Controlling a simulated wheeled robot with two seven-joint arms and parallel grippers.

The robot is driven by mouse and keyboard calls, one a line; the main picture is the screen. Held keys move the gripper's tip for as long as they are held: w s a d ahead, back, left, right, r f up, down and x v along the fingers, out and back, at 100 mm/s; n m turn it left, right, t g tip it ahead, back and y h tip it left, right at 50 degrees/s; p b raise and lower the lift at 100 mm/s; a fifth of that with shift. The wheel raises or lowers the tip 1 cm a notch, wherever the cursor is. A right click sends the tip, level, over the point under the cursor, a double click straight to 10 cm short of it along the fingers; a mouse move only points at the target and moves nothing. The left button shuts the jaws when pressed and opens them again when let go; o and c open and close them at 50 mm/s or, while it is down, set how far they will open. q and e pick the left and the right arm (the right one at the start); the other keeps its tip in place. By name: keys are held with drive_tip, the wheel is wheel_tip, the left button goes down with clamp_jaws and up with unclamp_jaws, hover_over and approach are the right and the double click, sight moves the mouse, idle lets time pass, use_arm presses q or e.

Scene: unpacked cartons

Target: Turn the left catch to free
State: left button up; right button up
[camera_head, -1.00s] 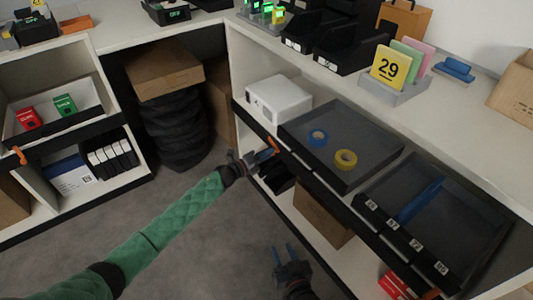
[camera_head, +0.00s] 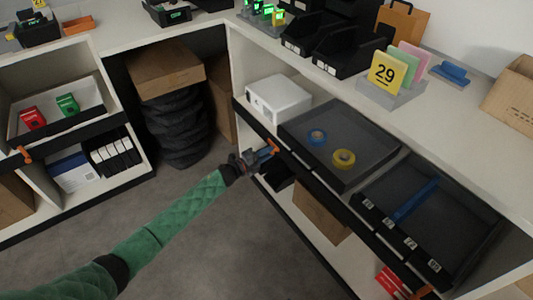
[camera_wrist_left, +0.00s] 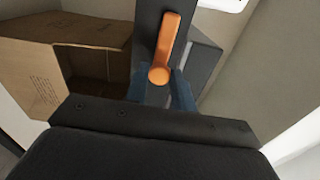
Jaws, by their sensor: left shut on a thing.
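The left catch (camera_head: 268,148) is an orange lever on the dark front rail of the shelf. In the left wrist view the catch (camera_wrist_left: 168,45) has a round end near the fingers, and its lever runs up along the dark rail, slightly tilted. My left gripper (camera_head: 258,156) is at the rail, shut on the catch. Its blue fingers (camera_wrist_left: 161,88) show on either side of the catch's round end; their exact contact is partly hidden. My right gripper is not in view.
Behind the rail are a dark tray (camera_head: 368,158) with blue and yellow tape rolls and a white box (camera_head: 278,97). Another orange catch (camera_head: 422,292) is at the rail's lower right. A carton (camera_head: 320,212) stands below. The grey floor (camera_head: 240,250) is clear.

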use_arm(q)
drive_tip(key=shift+w+a, duration=0.1)
drive_tip(key=shift+a, duration=0.05)
idle(0.4)
drive_tip(key=o, duration=1)
drive_tip(key=shift+c, duration=0.2)
drive_tip(key=v, duration=0.7)
drive_tip(key=shift+s+a, duration=0.25)
drive_tip(key=shift+n, duration=0.3)
